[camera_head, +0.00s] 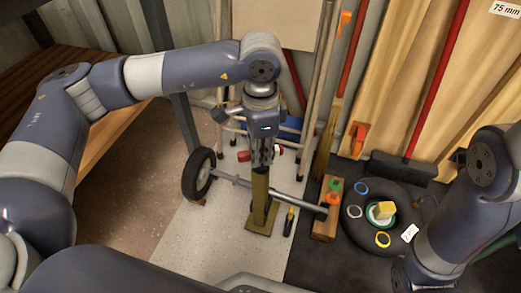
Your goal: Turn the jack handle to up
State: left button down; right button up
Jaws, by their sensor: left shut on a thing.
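A yellowish-brown jack post (260,192) stands upright on a square base plate (258,226) in the middle of the head view. My left gripper (262,164) points down at the top of the post and is shut on the jack handle there. The fingers and wrist hide most of the handle, so its exact angle cannot be told. Small red parts (244,156) show beside the fingers. The right arm comes in at the right edge, but its gripper is not in view.
A grey axle (290,198) with a black wheel (199,174) crosses by the post. A screwdriver (289,222) lies beside the base. A wooden block (326,222) and a tyre with coloured rings (363,187) lie to the right. Boards and a broom (404,165) stand behind.

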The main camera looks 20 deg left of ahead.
pick_arm(q)
jog(key=c, duration=1.6)
grip_release()
jog(key=shift+o, duration=0.2)
notch_tip(320, 180, up, 12)
